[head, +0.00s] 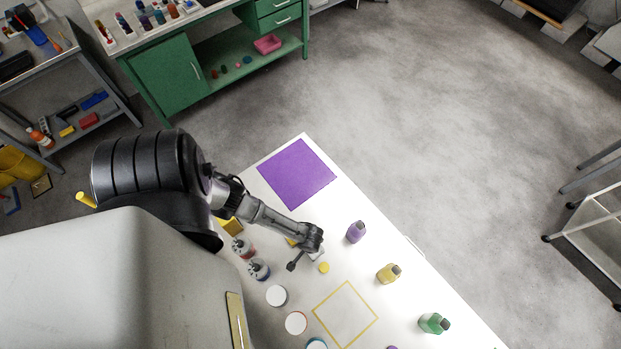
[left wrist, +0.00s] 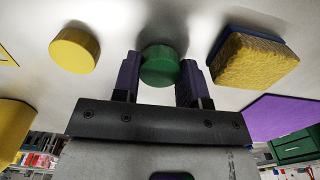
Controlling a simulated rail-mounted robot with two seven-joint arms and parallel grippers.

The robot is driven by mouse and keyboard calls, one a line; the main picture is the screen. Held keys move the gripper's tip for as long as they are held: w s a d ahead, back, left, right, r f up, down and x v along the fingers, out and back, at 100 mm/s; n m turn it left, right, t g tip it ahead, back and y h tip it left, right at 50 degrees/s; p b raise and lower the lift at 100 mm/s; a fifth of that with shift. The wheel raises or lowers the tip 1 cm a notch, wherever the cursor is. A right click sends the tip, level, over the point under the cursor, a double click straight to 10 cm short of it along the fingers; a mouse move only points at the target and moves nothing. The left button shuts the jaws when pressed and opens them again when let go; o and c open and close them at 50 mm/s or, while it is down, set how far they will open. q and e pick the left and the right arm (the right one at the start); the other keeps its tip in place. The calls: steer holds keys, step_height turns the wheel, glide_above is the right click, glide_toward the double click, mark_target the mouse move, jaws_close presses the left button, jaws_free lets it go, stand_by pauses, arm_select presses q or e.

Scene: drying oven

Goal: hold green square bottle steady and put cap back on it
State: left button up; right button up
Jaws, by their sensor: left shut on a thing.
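The green square bottle (head: 434,323) is on the white table near its front right edge, with a dark top; I cannot tell its neck clearly. My left gripper (head: 306,258) is low over the table, well to the left of that bottle. In the left wrist view my left gripper (left wrist: 160,72) is shut on a round green cap (left wrist: 161,66), which sits between its two fingers. The cap is hidden in the head view. My right gripper is in neither view.
A yellow cap (head: 324,267) lies close to the left gripper. A sponge (left wrist: 255,60) lies on its other side. Purple (head: 356,232) and yellow (head: 388,273) bottles stand along the right edge. A purple mat (head: 297,174) covers the far end. The yellow-outlined square (head: 327,301) looks empty.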

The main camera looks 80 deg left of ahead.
arm_select(q)
step_height(320, 180, up, 4)
steer(key=p, duration=0.4)
steer(key=shift+d+r, duration=0.15)
steer(key=shift+r, duration=0.1)
steer(key=shift+w+d+r+p, duration=0.1)
steer(key=shift+d+r+p, duration=0.2)
steer(key=shift+d+p, duration=0.15)
steer(key=shift+w+d+r+p, duration=0.1)
steer(key=shift+d+r+p, duration=0.25)
steer(key=shift+d, duration=0.2)
steer(key=w+d+r, duration=0.1)
steer(key=d+r, duration=0.3)
steer(key=d, duration=0.5)
steer(key=shift+w+d+r+b, duration=0.15)
steer(key=shift+w+r+b, duration=0.15)
steer(key=shift+b, duration=0.1)
